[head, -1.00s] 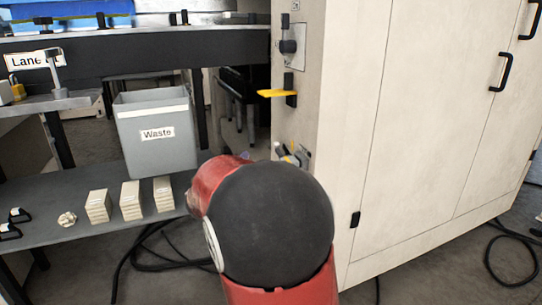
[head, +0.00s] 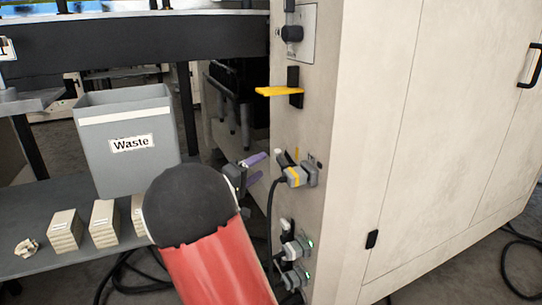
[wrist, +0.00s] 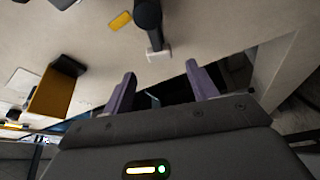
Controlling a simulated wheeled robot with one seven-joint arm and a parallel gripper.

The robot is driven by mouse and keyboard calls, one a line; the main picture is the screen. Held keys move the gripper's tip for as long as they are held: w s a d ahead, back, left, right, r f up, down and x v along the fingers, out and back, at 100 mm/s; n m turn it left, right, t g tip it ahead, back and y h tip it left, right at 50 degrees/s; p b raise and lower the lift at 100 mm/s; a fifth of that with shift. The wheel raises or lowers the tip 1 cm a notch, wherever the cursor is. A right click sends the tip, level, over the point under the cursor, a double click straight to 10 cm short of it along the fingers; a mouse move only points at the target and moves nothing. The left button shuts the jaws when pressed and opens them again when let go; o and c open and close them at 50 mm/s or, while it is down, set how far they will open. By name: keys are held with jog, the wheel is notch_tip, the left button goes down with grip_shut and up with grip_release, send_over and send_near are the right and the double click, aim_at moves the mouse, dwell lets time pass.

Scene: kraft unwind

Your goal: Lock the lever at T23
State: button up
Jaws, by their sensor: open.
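On the narrow side face of the beige cabinet, a grey plug with a yellow band (head: 298,176) sits in a socket with a dark cable hanging from it. A small pale-and-dark lever-like piece (head: 284,158) stands just above its left end. No T23 marking is readable. My gripper (head: 256,169) has purple fingers, is open and empty, and is left of the plug, apart from it in the picture. In the wrist view my open fingers (wrist: 164,84) point toward the cabinet face. A dark arm-like part with a pale tip (wrist: 157,50) lies just beyond them, beside a yellow tag (wrist: 120,21).
A yellow handle (head: 280,91) juts from the cabinet face above, under a dark knob (head: 292,34). A grey Waste bin (head: 128,145) and stacked blocks (head: 65,231) stand on the shelf at left.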

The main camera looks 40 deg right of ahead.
aim_at(274, 157)
jog(key=d, duration=0.4)
jog(key=d+b, duration=0.1)
jog(key=d, duration=0.1)
jog(key=shift+w+d+r, duration=0.35)
jog(key=shift+r, duration=0.05)
grip_shut()
